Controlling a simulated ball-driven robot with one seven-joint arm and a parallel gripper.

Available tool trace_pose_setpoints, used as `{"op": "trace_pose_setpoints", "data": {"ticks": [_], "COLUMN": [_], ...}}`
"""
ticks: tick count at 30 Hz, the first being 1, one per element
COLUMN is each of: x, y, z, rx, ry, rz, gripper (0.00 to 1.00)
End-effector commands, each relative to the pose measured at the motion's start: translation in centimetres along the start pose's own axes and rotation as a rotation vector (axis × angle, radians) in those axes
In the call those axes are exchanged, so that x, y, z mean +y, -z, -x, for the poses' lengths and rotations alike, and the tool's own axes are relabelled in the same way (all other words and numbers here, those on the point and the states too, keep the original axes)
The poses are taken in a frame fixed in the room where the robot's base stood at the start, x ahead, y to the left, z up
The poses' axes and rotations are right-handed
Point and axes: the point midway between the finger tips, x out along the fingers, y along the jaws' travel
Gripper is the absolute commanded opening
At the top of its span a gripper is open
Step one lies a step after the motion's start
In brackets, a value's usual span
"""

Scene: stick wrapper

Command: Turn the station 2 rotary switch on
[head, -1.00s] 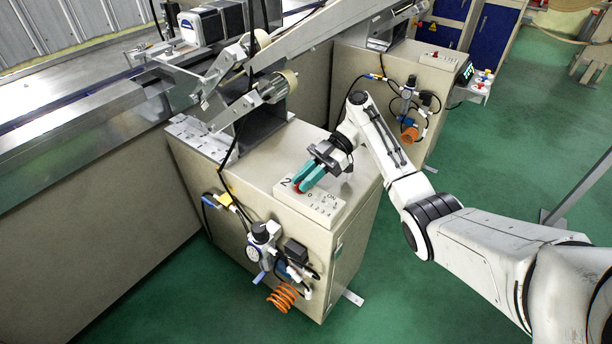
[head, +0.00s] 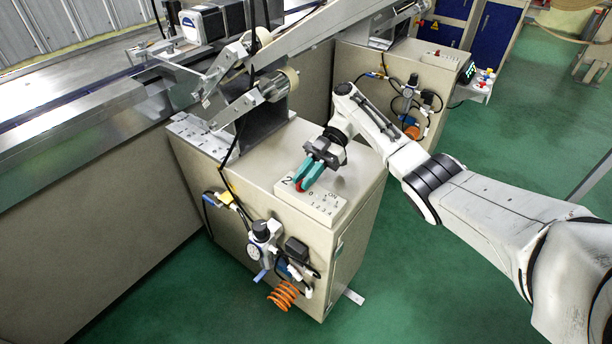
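The station 2 control box (head: 324,212) is a white slanted panel on top of the near beige cabinet. It carries a printed "2", "0", "ON" and a row of small numbers. The red rotary switch (head: 299,187) shows as a small red patch at the panel's left part, mostly hidden by my fingers. My gripper (head: 301,184) has teal fingers that point down and left, with their tips at the switch, one on each side of the red. Whether they press on it is too small to tell. The switch's pointing direction is hidden.
The beige cabinet (head: 290,240) has a pressure regulator (head: 262,232) and an orange coiled hose (head: 284,296) on its front. A black cable and metal roller machinery (head: 265,95) stand behind and left of my gripper. A similar station (head: 440,60) is farther back. Green floor is open at right.

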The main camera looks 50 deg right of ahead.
Motion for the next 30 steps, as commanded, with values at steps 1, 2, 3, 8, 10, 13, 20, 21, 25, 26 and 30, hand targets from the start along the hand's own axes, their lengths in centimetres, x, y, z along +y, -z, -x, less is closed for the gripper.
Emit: {"op": "trace_pose_setpoints", "data": {"ticks": [1, 2, 3, 8, 10, 13, 20, 21, 25, 26, 30], "x": [0.0, 0.0, 0.0, 0.0, 0.0, 0.0, 0.1, 0.1, 0.1, 0.1, 0.1], "y": [0.0, 0.0, 0.0, 0.0, 0.0, 0.0, -0.2, -0.2, -0.3, -0.4, -0.6], "z": [-0.2, -0.1, -0.1, -0.1, -0.1, 0.0, 1.3, 1.8, 3.4, 3.7, 5.2], "rx": [0.001, 0.001, 0.001, 0.001, 0.0, 0.0, -0.002, -0.002, -0.003, -0.004, -0.005], "ry": [0.003, 0.003, 0.003, 0.001, 0.001, 0.001, 0.001, 0.0, 0.003, 0.004, 0.002], "rz": [-0.001, -0.001, -0.001, 0.0, 0.0, 0.0, -0.001, -0.001, -0.002, -0.003, -0.001], "gripper": [0.21, 0.24, 0.28, 0.38, 0.38, 0.38, 0.38, 0.38, 0.38, 0.38, 0.38]}}
